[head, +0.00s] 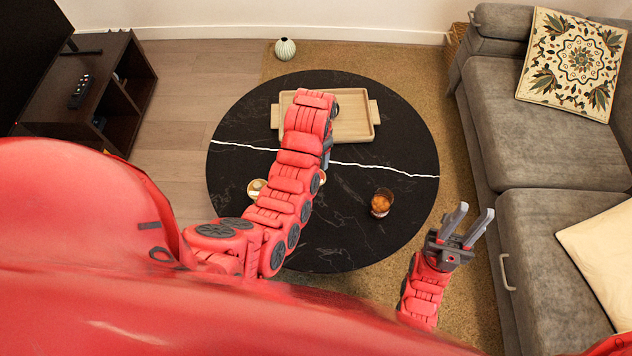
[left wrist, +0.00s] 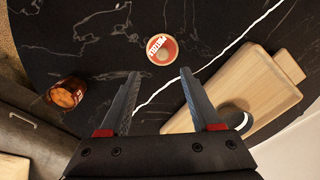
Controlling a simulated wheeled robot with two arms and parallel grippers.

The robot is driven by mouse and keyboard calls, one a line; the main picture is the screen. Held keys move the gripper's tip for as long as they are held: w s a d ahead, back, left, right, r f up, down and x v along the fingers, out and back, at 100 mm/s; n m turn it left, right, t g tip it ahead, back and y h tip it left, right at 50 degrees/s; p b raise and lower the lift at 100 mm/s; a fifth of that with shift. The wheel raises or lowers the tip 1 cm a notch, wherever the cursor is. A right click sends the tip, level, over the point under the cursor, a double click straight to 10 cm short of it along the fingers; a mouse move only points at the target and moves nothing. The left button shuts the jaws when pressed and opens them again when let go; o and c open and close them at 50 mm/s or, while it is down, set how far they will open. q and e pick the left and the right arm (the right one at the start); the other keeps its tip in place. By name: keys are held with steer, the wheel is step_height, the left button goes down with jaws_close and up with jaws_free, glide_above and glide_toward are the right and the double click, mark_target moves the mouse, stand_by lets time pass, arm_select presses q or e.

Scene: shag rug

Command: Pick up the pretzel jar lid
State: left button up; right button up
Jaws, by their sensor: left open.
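In the head view my left arm hides most of the table's middle and the left fingers. A small pale gold round thing (head: 257,188) shows left of that arm; I cannot tell if it is a lid. My right gripper (head: 466,225) is open and empty, right of the table.
A grey sofa (head: 530,150) stands right. A dark cabinet (head: 115,95) stands left.

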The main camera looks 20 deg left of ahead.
arm_select(q)
step_height(320, 180, down, 4)
steer(key=shift+s+r, duration=0.1)
steer(key=shift+r, duration=0.05)
steer(key=shift+w+a+f+p, duration=0.1)
steer(key=shift+a+f+p, duration=0.05)
steer(key=shift+f, duration=1.25)
steer(key=shift+w+a+f+p, duration=0.1)
steer(key=shift+f+p, duration=0.05)
steer(key=shift+f, duration=1.2)
jaws_close()
